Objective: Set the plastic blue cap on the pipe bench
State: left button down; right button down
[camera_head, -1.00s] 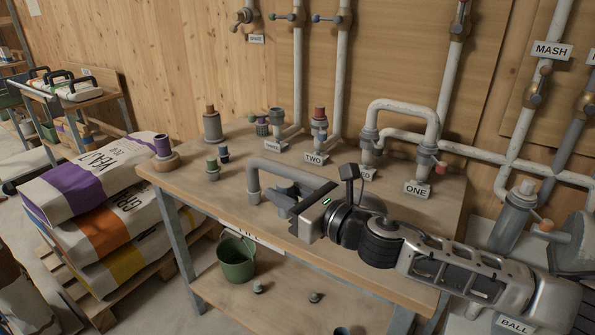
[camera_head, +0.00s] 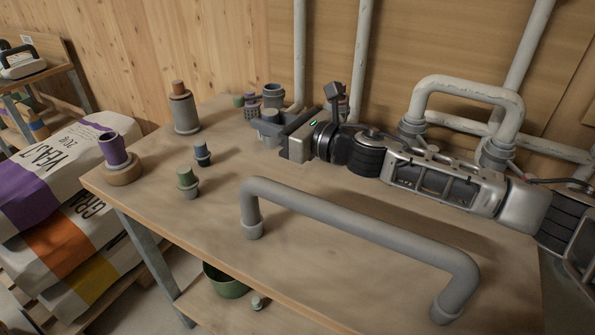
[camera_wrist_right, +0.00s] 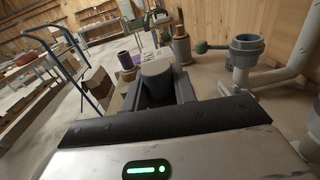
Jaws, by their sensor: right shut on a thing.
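My right gripper (camera_head: 272,128) is above the back part of the wooden bench (camera_head: 330,185). It is shut on a grey-blue, rounded cap-like piece (camera_head: 269,115), which also shows between the fingers in the right wrist view (camera_wrist_right: 157,72). I cannot tell whether the piece touches the bench. A small dark-blue-topped piece (camera_head: 202,153) stands upright on the bench, left of the gripper, beside a green-topped one (camera_head: 188,182). A grey U-shaped pipe (camera_head: 350,220) lies along the bench front. My left gripper is out of view.
A purple cup on a wooden base (camera_head: 118,158) stands at the left edge. A grey cylinder with a brown top (camera_head: 184,108) stands at the back left. Behind the gripper are an open grey cup (camera_head: 274,92) and white pipes (camera_head: 470,90).

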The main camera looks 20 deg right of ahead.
jog(key=shift+s+f+b, duration=0.15)
jog(key=shift+f+b, duration=0.15)
jog(key=shift+f, duration=0.3)
notch_tip(320, 180, down, 9)
jog(key=shift+f+b, duration=0.2)
jog(key=shift+b, duration=0.75)
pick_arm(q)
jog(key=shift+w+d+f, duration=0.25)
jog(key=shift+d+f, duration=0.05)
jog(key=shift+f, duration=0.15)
pick_arm(e)
jog(key=shift+f, duration=0.35)
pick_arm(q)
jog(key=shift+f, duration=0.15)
pick_arm(e)
jog(key=shift+f, duration=0.1)
jog(key=c, duration=1.1)
grip_release()
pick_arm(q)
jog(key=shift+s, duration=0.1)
